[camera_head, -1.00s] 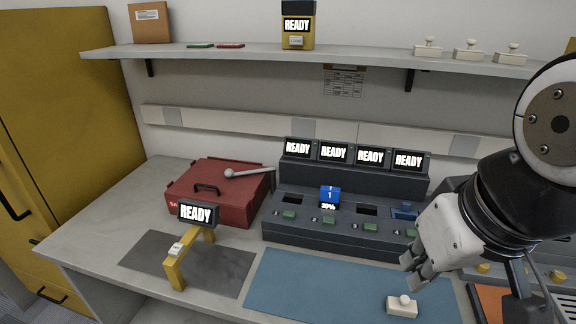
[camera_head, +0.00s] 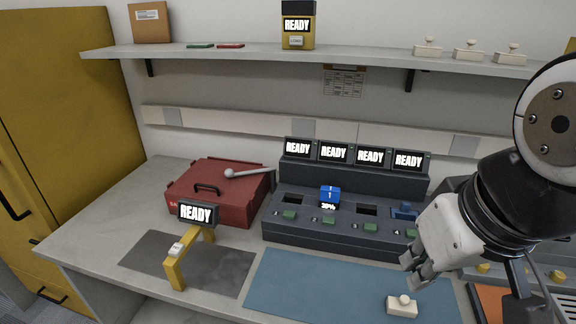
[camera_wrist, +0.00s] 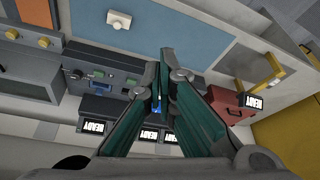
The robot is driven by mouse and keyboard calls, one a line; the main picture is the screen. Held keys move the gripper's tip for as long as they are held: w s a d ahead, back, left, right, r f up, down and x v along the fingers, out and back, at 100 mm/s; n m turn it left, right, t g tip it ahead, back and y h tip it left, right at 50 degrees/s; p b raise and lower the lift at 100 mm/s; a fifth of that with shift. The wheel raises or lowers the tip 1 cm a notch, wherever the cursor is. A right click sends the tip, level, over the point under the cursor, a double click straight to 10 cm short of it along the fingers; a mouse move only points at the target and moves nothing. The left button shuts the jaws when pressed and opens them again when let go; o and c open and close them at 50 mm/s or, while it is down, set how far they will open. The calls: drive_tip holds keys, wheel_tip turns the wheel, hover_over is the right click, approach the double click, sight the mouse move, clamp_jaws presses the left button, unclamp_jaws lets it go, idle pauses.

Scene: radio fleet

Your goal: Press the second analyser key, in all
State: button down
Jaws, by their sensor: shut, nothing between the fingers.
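The analyser (camera_head: 345,241) is a dark grey bank on the bench with a row of screens reading READY. A row of green keys lies along its front. The second key from the left (camera_head: 329,220) sits below a slot holding a blue module (camera_head: 330,194) marked 1, over a small readout of about 30%. My gripper (camera_head: 412,276) is at the right, in front of the analyser's right end and above the blue mat, apart from the second key. It is shut and empty. In the wrist view its fingers (camera_wrist: 166,80) meet and hide part of the analyser (camera_wrist: 82,57).
A blue mat (camera_head: 330,288) lies in front with a white stamp (camera_head: 402,307) on it. A red case (camera_head: 222,190) with a lever stands left of the analyser. A yellow stand (camera_head: 175,270) with a READY screen stands on a grey mat. A shelf (camera_head: 360,60) runs above.

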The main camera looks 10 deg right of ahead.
drive_tip(key=n+t+y+p, duration=0.3)
drive_tip(key=n+t+p, duration=0.1)
drive_tip(key=n+p, duration=0.85)
hover_over(327, 221)
wheel_tip(327, 221, down, 11)
drive_tip(key=shift+r+n, duration=0.15)
drive_tip(key=shift+n, duration=0.2)
drive_tip(key=shift+f+b, duration=1.6)
drive_tip(key=shift+f, duration=2.8)
